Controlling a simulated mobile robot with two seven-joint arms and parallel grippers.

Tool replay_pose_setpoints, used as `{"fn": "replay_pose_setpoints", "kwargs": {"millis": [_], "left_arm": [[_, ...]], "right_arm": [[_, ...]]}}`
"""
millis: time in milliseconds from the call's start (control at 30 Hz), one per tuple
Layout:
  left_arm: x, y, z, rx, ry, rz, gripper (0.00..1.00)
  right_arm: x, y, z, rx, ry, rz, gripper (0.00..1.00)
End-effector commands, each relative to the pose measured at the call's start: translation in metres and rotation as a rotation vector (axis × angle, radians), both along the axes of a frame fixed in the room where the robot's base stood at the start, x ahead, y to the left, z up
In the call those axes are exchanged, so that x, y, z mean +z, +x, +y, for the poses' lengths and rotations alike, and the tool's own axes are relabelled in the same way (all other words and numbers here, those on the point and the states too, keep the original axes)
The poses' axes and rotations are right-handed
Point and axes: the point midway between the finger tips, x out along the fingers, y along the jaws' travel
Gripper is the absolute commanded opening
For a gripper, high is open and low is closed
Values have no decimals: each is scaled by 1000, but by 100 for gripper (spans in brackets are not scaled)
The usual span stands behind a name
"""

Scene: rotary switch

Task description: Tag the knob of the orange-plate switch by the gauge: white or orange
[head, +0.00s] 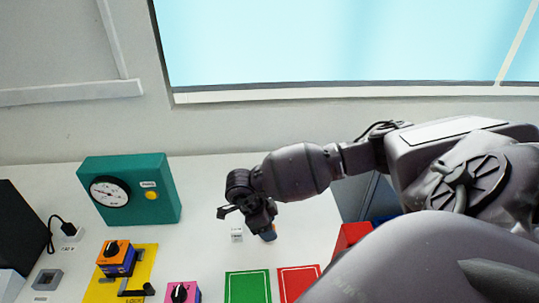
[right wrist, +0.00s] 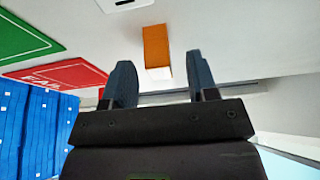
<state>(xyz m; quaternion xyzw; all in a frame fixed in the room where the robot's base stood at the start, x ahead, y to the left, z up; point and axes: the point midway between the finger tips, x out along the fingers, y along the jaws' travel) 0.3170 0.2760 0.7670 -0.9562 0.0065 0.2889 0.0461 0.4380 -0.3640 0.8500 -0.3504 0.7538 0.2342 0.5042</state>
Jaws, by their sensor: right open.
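The gauge (head: 110,192) is a round white dial on a teal box at the back left; its needle is too small to read. In front of it, a switch with an orange plate (head: 108,247) and black knob (head: 112,246) sits on a blue-purple body over a yellow base. My right gripper (head: 262,230) is open above the table, to the right of the switch. In the right wrist view, an orange block with a white end (right wrist: 157,50) shows beyond the fingertips, between the two fingers (right wrist: 160,80). I see no contact. My left gripper is out of view.
A pink switch (head: 182,291) stands at the front. A green mat (head: 248,287) and a red mat (head: 299,282) lie to its right. A small white labelled piece (head: 236,234) stands near the gripper. A red bin (head: 350,238) is at the right.

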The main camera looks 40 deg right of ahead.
Motion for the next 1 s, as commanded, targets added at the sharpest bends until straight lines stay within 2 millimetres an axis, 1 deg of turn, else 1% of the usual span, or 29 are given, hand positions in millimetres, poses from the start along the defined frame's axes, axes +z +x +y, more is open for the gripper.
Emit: {"fn": "replay_pose_setpoints", "kwargs": {"millis": [33,100,300,367,600,667,867,1000], "left_arm": [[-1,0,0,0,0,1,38],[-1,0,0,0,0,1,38],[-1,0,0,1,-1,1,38],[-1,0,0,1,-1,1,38],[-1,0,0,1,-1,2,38],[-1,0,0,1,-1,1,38],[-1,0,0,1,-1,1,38],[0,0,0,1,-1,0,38]], "right_arm": [[-6,-2,-2,-1,0,3,53],[-10,-3,-3,1,0,2,53],[-10,-3,-3,1,0,0,53],[-10,-3,-3,1,0,0,46],[-10,-3,-3,1,0,0,9],[-10,-3,-3,1,0,0,1],[-10,-2,-3,1,0,0,1],[-3,-2,-4,1,-1,-1,0]]}}
